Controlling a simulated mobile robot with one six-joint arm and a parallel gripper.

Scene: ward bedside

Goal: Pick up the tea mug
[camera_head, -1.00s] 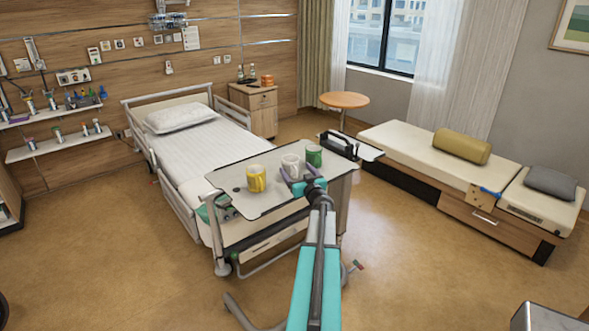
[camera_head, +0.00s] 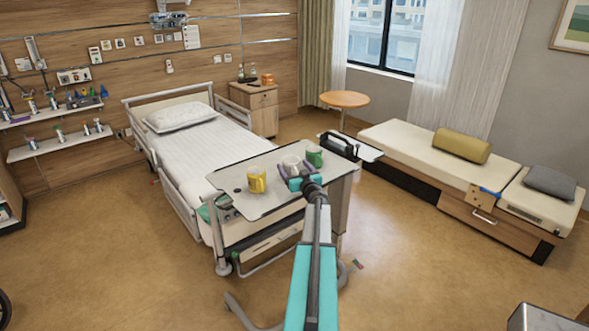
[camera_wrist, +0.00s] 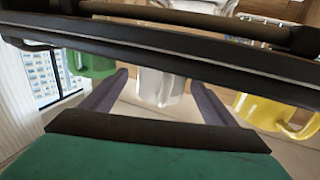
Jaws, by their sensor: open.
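Three mugs stand upright on the overbed table (camera_head: 232,176): a yellow mug (camera_head: 257,180) at the left, a white mug (camera_head: 291,163) in the middle and a green mug (camera_head: 314,156) at the right. Which is the tea mug is not marked. My gripper (camera_head: 296,169) is open, close to the near side of the white mug. In the wrist view, the white mug (camera_wrist: 160,88) shows between the two spread fingers of my gripper (camera_wrist: 155,97). The green mug (camera_wrist: 90,64) is outside the left finger, the yellow mug (camera_wrist: 270,110) outside the right. A dark bar hides the mugs' other parts.
The table stands over the bed (camera_head: 195,150). A black carrier-like item (camera_head: 340,145) is at the table's right end. A bedside cabinet (camera_head: 262,110), a round table (camera_head: 344,100) and a daybed (camera_head: 410,150) stand farther back.

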